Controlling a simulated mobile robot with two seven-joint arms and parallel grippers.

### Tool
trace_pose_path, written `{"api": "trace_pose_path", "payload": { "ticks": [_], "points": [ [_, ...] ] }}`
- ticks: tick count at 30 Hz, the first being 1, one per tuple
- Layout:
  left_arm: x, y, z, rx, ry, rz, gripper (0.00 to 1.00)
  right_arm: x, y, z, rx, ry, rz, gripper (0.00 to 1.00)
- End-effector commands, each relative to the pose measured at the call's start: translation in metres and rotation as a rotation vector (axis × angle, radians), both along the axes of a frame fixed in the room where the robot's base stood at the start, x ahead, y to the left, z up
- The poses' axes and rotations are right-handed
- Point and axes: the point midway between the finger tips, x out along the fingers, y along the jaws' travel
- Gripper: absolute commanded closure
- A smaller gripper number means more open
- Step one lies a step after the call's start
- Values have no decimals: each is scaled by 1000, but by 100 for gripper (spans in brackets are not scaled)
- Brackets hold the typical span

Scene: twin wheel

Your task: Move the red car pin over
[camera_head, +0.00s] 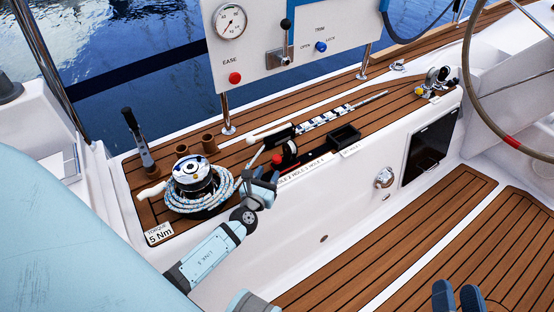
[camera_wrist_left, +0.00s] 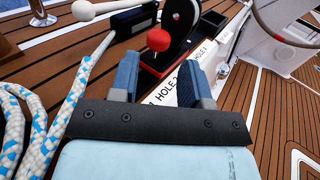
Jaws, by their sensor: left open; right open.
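The car (camera_head: 290,148) stands on the side deck behind the hole labels, with a black body and red parts. Its red ball-topped pin (camera_wrist_left: 158,40) shows in the left wrist view, standing just beyond the fingers. My left gripper (camera_head: 262,180) is open and empty in front of the car, pointing at it; its two blue fingers (camera_wrist_left: 160,78) frame the area just below the red knob without touching it. My right gripper (camera_head: 458,294) is open and empty at the bottom right, far from the car.
A winch (camera_head: 192,172) wound with blue and white rope stands left of my left gripper. A white-knobbed handle (camera_wrist_left: 84,10) lies close to the car. A black open box (camera_head: 344,136) sits right of it. The cockpit sole (camera_head: 400,245) is clear.

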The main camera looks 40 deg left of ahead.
Motion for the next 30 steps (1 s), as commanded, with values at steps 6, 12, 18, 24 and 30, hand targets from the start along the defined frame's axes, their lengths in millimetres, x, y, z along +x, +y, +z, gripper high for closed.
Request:
{"api": "trace_pose_path", "payload": {
  "ticks": [6,12,18,24,30],
  "points": [
    [44,11,-1,-2,-1,1,57,0,3,9,29,-46,10,57],
    [67,16,-1,-2,0,1,57,-1,6,15,50,-74,19,57],
    [74,18,-1,-1,1,0,57,-2,7,19,59,-87,23,57],
    [74,18,0,-1,1,0,57,-2,7,21,61,-91,22,57],
    [74,18,-1,-1,1,0,100,-2,7,21,60,-91,22,57]
  ]
}}
